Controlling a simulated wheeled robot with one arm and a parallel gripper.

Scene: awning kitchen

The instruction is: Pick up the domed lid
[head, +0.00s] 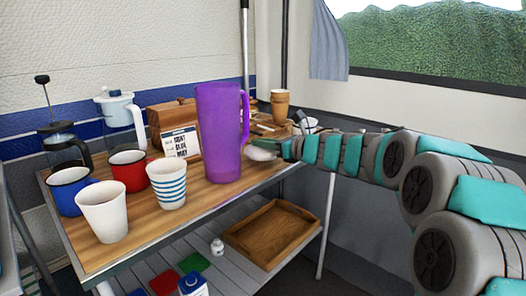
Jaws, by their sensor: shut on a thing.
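My gripper (285,150) reaches in from the right at the far right edge of the wooden table top, beside the purple pitcher. A small pale, rounded thing (261,154), which looks like the domed lid, is at the gripper's tip, and the gripper is shut on it. The fingers are small and partly hidden, so the exact hold is unclear. The lid is just right of the pitcher's base; I cannot tell whether it touches the table.
The tall purple pitcher (219,135) stands close left of my gripper. A striped cup (168,187), white cup (103,213), red mug (128,173) and blue mug (70,193) stand further left. Tan stacked cups (280,105) stand behind. A wooden tray (270,234) is on the lower shelf.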

